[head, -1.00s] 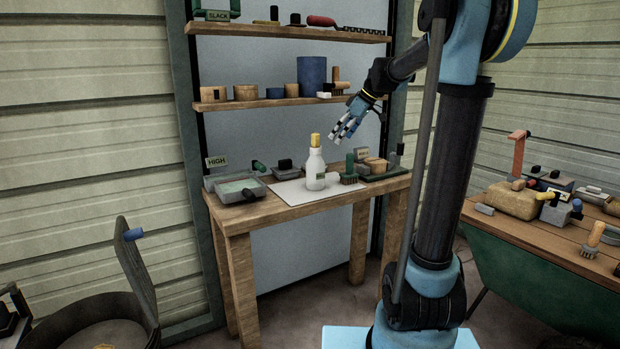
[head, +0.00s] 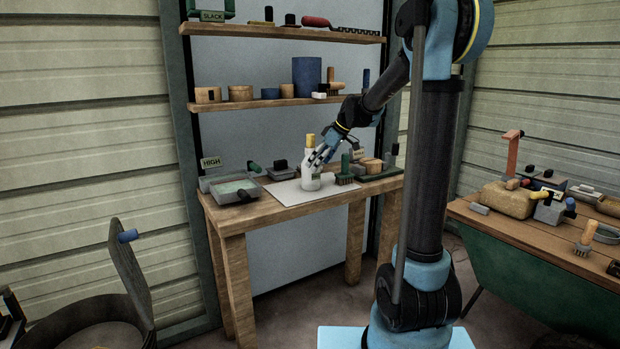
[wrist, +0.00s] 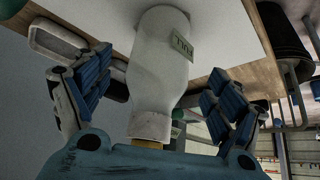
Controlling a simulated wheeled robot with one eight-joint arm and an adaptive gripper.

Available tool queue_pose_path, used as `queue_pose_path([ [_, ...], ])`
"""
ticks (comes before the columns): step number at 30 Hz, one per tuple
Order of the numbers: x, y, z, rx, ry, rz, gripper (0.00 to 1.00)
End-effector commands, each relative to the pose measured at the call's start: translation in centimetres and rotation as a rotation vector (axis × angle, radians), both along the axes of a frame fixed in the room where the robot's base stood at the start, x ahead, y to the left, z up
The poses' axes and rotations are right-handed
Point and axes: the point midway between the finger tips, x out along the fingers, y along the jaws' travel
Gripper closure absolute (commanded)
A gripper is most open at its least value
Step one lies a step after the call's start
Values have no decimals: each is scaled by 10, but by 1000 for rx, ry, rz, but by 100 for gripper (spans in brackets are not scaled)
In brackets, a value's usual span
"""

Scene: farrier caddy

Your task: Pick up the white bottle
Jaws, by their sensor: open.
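The white bottle (head: 311,182) with a yellow cap (head: 310,140) stands upright on a pale sheet on the wooden workbench. My gripper (head: 318,160) is at the bottle's upper part in the head view, covering some of it. In the wrist view the white bottle (wrist: 160,62) lies between the two spread blue-padded fingers (wrist: 158,92), with a small label on its side. Gaps show between each finger and the bottle, so the gripper is open around it. The cap is mostly hidden behind the gripper body there.
A green-handled brush (head: 345,172) stands close to the bottle's right. A grey tray (head: 234,191) lies to the left, and a shelf (head: 250,104) hangs above the back. The sheet (head: 290,195) has bare room left of the bottle.

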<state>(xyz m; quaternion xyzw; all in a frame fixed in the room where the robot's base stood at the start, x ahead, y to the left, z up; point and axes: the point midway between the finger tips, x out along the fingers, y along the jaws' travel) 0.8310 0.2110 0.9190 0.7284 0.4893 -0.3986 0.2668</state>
Motion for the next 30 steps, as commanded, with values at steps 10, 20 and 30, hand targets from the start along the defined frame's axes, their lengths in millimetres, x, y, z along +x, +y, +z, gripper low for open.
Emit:
queue_pose_path([
  [10,8,21,-34,1,-1,1,14],
  [20,8,22,-36,0,-1,-1,26],
  [30,8,22,-36,1,0,0,88],
])
